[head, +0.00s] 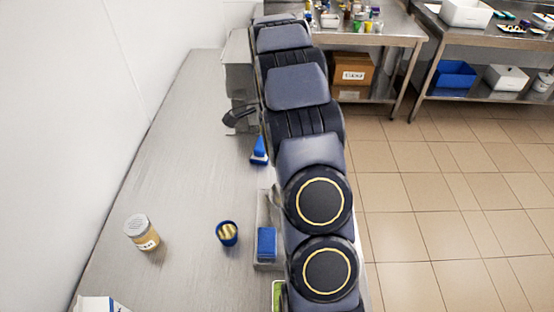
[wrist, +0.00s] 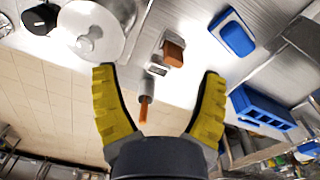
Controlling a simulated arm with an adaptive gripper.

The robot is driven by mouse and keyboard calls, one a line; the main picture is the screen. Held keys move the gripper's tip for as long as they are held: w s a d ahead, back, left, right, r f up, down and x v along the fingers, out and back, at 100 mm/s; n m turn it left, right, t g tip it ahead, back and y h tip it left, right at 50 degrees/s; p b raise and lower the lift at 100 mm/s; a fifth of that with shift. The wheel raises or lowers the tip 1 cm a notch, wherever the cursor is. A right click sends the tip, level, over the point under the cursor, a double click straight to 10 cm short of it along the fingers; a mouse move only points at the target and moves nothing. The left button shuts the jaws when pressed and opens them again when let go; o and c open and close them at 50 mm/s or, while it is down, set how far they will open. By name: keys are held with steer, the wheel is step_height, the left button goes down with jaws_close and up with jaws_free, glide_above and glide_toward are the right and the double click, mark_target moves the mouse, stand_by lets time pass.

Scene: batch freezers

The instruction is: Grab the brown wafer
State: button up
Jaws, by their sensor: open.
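My gripper (wrist: 157,74) is open in the wrist view, with its two yellow-padded fingers spread wide and nothing held between them. A small brown block (wrist: 173,52), which looks like the brown wafer, shows beyond the fingertips, near the middle of the gap. It sits against a pale grey piece, and I cannot tell how it is supported. An orange-brown stick with a grey end (wrist: 146,108) shows between the fingers, nearer to my gripper. In the head view my arm hides the brown block, and I cannot make out my gripper there.
Blue items (wrist: 237,36) and a blue slotted holder (wrist: 262,110) lie right of the gap. In the head view, a lidded jar (head: 143,232), a blue cup (head: 227,233) and a tray with a blue block (head: 267,243) stand on the steel counter (head: 185,150). Its left half is mostly clear.

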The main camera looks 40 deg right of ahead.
steer(key=d+f+m, duration=0.2)
steer(key=d+f, duration=0.1)
steer(key=d+f+m, duration=0.2)
steer(key=d+f, duration=0.1)
steer(key=shift+d+f, duration=0.1)
steer(key=shift+d, duration=0.15)
step_height(320, 180, down, 8)
steer(key=shift+a+r, duration=0.15)
steer(key=shift+w, duration=0.1)
steer(key=shift+c, duration=0.4)
steer(key=c, duration=0.9)
